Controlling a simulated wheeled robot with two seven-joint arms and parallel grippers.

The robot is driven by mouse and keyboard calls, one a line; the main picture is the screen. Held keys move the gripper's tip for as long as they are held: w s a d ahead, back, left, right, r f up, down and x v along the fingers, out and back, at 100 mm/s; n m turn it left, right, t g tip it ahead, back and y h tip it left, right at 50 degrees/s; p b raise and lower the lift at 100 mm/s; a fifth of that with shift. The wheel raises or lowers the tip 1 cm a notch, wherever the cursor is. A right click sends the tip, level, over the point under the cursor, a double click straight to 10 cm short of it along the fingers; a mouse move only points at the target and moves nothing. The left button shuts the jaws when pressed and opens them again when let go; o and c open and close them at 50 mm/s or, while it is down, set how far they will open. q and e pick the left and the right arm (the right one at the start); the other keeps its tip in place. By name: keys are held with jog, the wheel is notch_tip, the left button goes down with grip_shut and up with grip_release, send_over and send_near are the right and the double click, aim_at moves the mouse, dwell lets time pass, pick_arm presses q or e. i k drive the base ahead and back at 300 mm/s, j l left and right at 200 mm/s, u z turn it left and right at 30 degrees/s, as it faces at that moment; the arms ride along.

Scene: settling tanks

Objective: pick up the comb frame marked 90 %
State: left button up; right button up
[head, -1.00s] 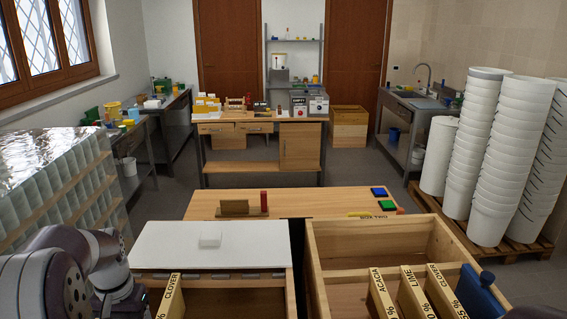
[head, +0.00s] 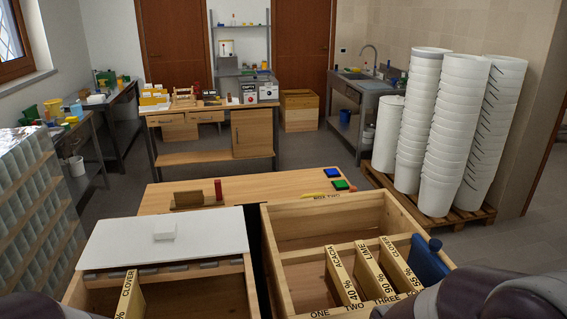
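The comb frame marked 90 % (head: 372,271), labelled LIME, stands upright in the open wooden box at the lower right. It is the middle one of three pale wooden frames, above the word TWO on the box's front edge. The 40 % ACACIA frame (head: 343,277) stands to its left and the 55 % CLOVER frame (head: 398,266) to its right. Only the frames' upper parts show. Parts of my arms show at the bottom corners, the right one over the box's front right corner. Neither gripper is in view.
A blue piece (head: 429,262) with a knob stands right of the frames. The wooden box (head: 310,208) has an empty rear part. Left is another box with a white lid (head: 165,242) and a CLOVER frame (head: 129,296). White bucket stacks (head: 459,140) stand at right.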

aim_at(371, 281)
jog(key=i+l+u, duration=0.1)
jog(key=l, duration=0.55)
jog(key=i+l+u, duration=0.1)
jog(key=l, duration=0.5)
jog(key=i+l+u, duration=0.1)
jog(key=l, duration=0.55)
jog(key=i+l+u, duration=0.1)
jog(key=l, duration=0.6)
jog(key=i+l+u, duration=0.1)
jog(key=l, duration=0.55)
jog(key=i, duration=0.1)
